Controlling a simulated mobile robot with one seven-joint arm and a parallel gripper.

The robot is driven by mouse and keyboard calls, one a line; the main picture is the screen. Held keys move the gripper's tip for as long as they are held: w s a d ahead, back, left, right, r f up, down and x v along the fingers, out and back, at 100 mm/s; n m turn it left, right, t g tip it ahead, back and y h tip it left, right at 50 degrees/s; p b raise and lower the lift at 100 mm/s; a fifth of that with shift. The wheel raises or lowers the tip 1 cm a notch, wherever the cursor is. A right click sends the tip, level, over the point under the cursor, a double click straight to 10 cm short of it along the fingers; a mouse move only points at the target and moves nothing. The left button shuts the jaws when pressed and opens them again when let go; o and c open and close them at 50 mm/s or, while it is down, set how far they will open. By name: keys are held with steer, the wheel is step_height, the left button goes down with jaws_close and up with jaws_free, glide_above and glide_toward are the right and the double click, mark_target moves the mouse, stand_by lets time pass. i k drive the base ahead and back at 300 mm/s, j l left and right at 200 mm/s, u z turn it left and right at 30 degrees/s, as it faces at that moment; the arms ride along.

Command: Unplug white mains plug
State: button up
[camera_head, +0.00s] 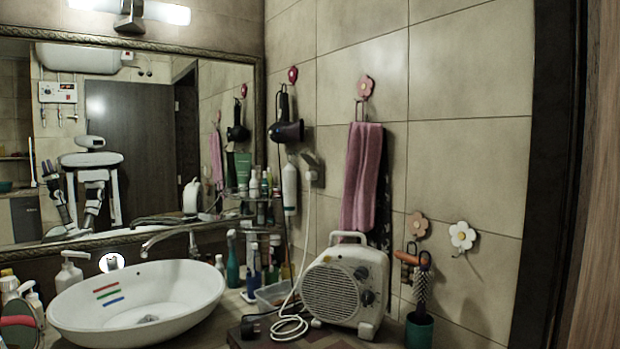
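The white mains plug (312,175) sits at the wall socket (311,160) on the tiled wall, right of the mirror. Its white cable (305,230) hangs down and ends in loose coils near the white fan heater (345,285). A dark plug (250,328) lies on the surface left of the heater. My gripper is not directly in view; only a small reflection of my body shows in the mirror (140,130), too small to judge the fingers.
A hair dryer (287,131) and a white bottle (290,188) are close left of the socket. A pink towel (361,180) hangs to its right. A white basin (140,305) with a tap (168,238) fills the left front. Several bottles stand between basin and heater.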

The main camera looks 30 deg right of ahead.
mark_target(311, 176)
steer(key=i+j+z, duration=1.1)
steer(key=i+j, duration=0.1)
steer(key=i, duration=0.05)
